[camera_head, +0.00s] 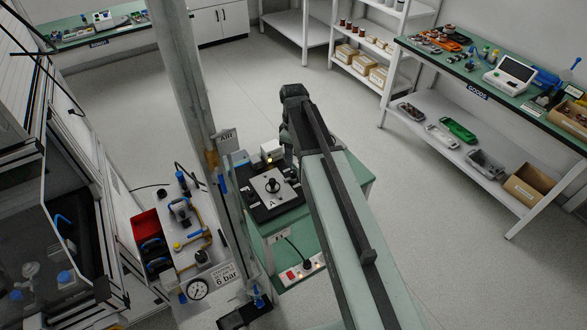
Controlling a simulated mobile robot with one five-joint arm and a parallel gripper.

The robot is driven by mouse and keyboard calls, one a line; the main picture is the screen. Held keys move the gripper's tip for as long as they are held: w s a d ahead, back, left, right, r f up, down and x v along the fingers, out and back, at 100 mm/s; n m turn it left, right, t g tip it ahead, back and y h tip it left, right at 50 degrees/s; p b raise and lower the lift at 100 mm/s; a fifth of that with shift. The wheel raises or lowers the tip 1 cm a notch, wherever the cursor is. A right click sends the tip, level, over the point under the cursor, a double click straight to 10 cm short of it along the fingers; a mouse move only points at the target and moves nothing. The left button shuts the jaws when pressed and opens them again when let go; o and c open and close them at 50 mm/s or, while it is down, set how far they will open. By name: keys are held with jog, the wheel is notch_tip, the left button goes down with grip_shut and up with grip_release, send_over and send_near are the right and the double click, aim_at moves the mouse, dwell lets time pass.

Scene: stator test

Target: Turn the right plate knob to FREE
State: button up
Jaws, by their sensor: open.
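A light plate (264,199) with a black knob (272,185) and an "A" mark lies on a black base (258,212) on a small green table. The knob's setting is too small to read, and no FREE mark is legible. I see only this one plate; I cannot tell whether it is the right one, as my arm covers the area to its right. My gripper (289,148) hangs at the far end of my arm, just behind and right of the plate, apart from the knob. It is open; its fingertips are mostly hidden by the arm.
A grey post (183,70) rises left of the green table (271,226). A pneumatic panel (203,265) with a gauge and a red bin (147,228) stand left. A power strip (301,271) sits low in front. Floor behind is clear; a goods bench (466,78) is right.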

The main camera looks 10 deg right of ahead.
aim_at(293, 171)
jog(key=shift+f, duration=0.2)
notch_tip(293, 171, down, 8)
jog(key=b, duration=0.8)
jog(key=shift+r, duration=0.3)
grip_shut()
jog(key=shift+d, duration=0.1)
